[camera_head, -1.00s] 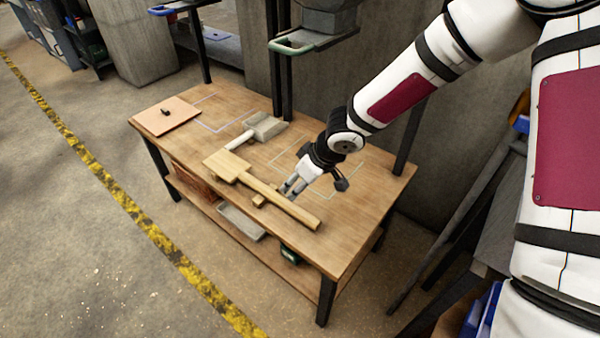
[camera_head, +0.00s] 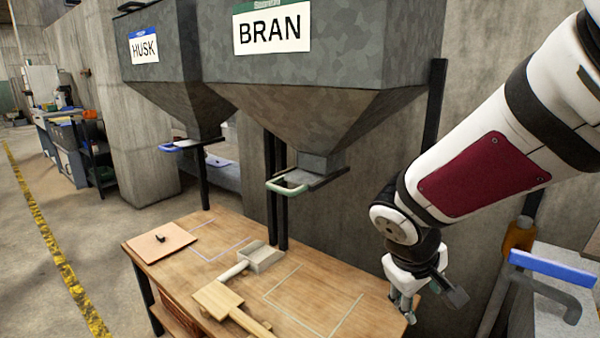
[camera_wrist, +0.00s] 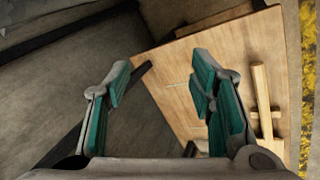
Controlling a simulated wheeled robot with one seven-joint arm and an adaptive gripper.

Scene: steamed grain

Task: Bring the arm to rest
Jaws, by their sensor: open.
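My gripper (camera_head: 404,303) hangs at the right end of the wooden table (camera_head: 185,265) in the head view, pointing down. In the wrist view my gripper (camera_wrist: 160,85) shows its two green-padded fingers spread wide, with nothing between them. The table top (camera_wrist: 180,75) lies beyond the fingers, with the floor beside its edge. My arm reaches in from the upper right of the head view.
A wooden paddle-shaped tool (camera_head: 216,300) and a grey scoop (camera_head: 262,257) lie on the table; a board (camera_head: 158,244) is at its left. The BRAN hopper (camera_head: 320,75) and HUSK hopper (camera_head: 160,85) stand behind.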

